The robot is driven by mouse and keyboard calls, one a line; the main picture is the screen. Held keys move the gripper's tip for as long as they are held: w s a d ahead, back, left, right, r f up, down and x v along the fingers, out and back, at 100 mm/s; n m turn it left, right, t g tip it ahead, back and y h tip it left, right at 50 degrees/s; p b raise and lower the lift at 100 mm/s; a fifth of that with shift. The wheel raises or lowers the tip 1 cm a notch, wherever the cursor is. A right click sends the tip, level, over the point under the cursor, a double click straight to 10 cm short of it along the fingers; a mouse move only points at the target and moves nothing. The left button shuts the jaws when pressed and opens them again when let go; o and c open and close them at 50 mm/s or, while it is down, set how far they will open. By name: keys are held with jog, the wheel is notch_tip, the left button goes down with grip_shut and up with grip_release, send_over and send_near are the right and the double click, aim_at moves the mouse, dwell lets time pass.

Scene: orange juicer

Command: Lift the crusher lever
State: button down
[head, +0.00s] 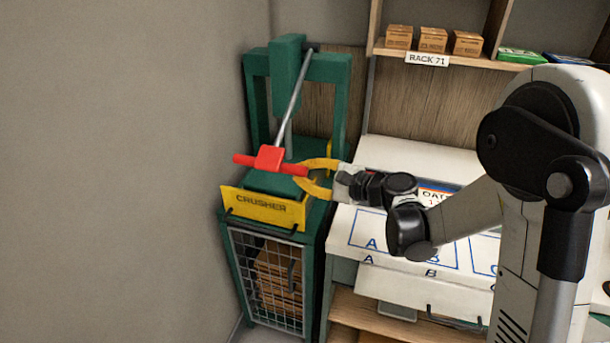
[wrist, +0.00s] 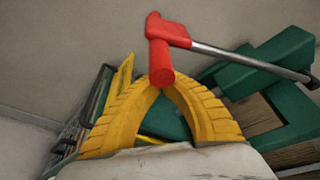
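The crusher (head: 258,87) is a green frame standing against the wall at the left of the head view. Its lever is a grey rod (head: 293,98) that slopes down toward the front and ends in a red crossbar handle (head: 268,158). My gripper (head: 305,175) has yellow fingers and is at the right end of the red handle. In the wrist view the handle (wrist: 161,62) has its end between or just above the yellow fingertips (wrist: 162,84).
A yellow CRUSHER sign (head: 262,208) is below the handle, above a mesh cage (head: 270,280) with brown boxes. To the right is a white worktop (head: 400,160) with lettered areas. A shelf (head: 440,58) with small boxes is above it.

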dwell(0.3)
jog(key=s+a+r+m+g+p, duration=0.1)
jog(key=s+r+m+p, duration=0.1)
jog(key=r+p, duration=0.9)
jog(key=s+a+r+m+g+p, duration=0.1)
jog(key=r+m+p, duration=0.4)
jog(key=r+p, duration=0.6)
notch_tip(320, 180, up, 9)
jog(key=shift+s+r+g, duration=0.2)
jog(key=shift+s+g, duration=0.6)
jog(key=shift+s, duration=0.4)
notch_tip(320, 180, down, 4)
jog(key=f+b, duration=0.1)
jog(key=b, duration=0.3)
jog(key=p+v, duration=0.1)
jog(key=v, duration=0.9)
jog(key=shift+w+r, duration=0.25)
jog(key=shift+r, duration=0.05)
jog(key=shift+d, duration=0.15)
